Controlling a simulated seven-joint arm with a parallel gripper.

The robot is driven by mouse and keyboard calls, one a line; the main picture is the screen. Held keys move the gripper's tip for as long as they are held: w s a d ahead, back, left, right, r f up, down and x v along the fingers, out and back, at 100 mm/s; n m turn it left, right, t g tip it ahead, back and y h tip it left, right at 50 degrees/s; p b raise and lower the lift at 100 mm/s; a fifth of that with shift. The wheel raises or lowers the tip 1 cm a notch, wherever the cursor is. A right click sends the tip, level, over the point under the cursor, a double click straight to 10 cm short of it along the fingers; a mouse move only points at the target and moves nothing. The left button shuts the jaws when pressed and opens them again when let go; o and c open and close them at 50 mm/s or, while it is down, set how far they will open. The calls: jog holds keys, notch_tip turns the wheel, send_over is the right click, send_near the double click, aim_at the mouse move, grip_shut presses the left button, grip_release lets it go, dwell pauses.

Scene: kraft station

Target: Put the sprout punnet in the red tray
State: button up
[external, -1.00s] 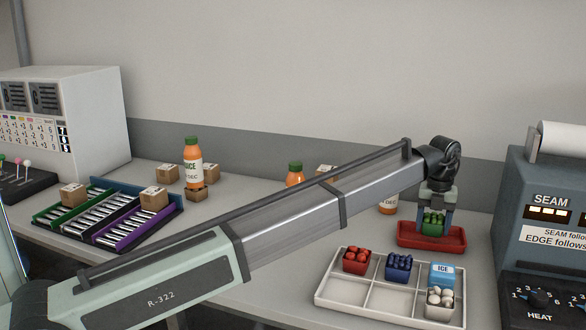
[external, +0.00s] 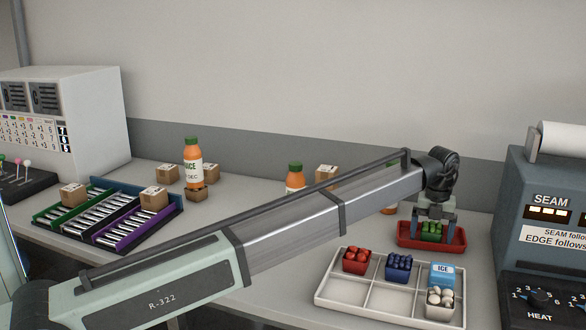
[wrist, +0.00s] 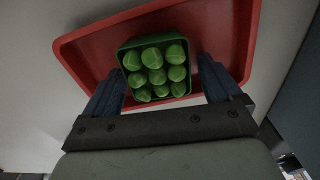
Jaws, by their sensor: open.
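The sprout punnet (external: 432,231), a green box of round green sprouts, sits upright in the red tray (external: 405,240). In the wrist view the punnet (wrist: 155,70) lies inside the tray (wrist: 88,42), with its floor showing on both sides. My gripper (external: 433,222) is over the tray and low around the punnet. In the wrist view my gripper (wrist: 163,80) is open, one finger on each side of the punnet, with a gap on each side. The underside of the punnet is hidden.
A white divided tray (external: 330,302) in front holds a red punnet (external: 355,260), a blue punnet (external: 398,267), a white-filled punnet (external: 440,302) and an ICE pack (external: 443,272). A SEAM machine (external: 545,240) stands close on the right. Bottles (external: 193,165) and cartons stand left.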

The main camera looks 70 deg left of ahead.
aim_at(432, 228)
jog(key=shift+r, duration=0.1)
notch_tip(432, 228, up, 12)
dwell(0.6)
